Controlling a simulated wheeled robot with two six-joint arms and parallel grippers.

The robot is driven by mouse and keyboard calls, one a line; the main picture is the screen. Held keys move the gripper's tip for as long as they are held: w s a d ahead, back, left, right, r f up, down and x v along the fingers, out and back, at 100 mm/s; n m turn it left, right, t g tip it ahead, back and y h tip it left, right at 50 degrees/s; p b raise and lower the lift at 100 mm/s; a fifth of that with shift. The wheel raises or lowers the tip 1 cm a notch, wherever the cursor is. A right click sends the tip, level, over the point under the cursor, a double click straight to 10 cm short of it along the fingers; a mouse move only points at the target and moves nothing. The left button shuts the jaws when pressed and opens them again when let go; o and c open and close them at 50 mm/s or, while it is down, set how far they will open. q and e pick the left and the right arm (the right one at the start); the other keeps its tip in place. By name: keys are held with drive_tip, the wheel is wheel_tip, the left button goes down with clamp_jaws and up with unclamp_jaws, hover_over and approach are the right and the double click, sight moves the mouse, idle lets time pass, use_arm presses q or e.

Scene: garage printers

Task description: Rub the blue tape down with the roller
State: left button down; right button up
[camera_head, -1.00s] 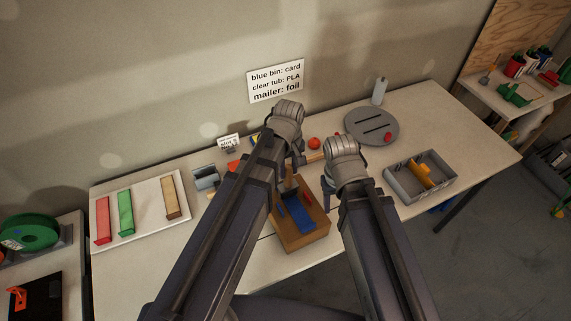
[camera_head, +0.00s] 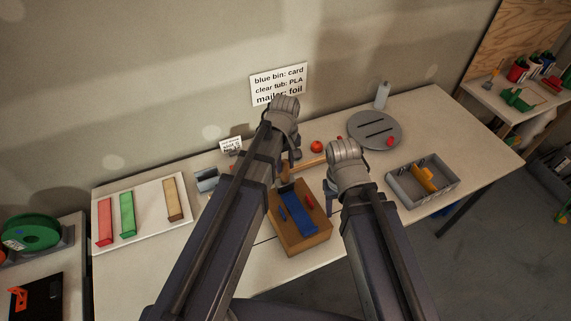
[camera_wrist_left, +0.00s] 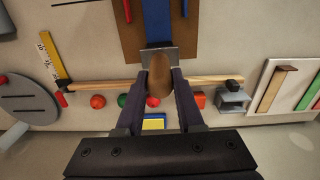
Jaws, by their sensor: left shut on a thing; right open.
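The blue tape (camera_head: 298,212) lies as a strip along a brown wooden board (camera_head: 290,243) on the table. It also shows at the top of the left wrist view (camera_wrist_left: 157,22). My left gripper (camera_wrist_left: 158,88) is shut on the roller's brown handle (camera_wrist_left: 159,72). The roller's grey head (camera_wrist_left: 148,53) is at the tape's wall-side end; I cannot tell whether it touches. In the head view my left arm mostly hides the roller. My right gripper (camera_head: 329,196) is open beside the board's right side, mostly hidden by its arm.
A wooden rod (camera_wrist_left: 210,82) lies on the wall side of the board, near red and green balls. A grey round plate (camera_head: 375,130) and a grey bin (camera_head: 422,180) are to the right. A white tray (camera_head: 150,230) with coloured strips is at left.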

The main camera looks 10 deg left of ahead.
use_arm(q)
drive_tip(key=s+d, duration=0.2)
drive_tip(key=s, duration=0.1)
drive_tip(key=shift+d, duration=0.15)
drive_tip(key=shift+r, duration=0.15)
wheel_tip(320, 180, up, 7)
drive_tip(key=p, duration=0.7)
idle(0.5)
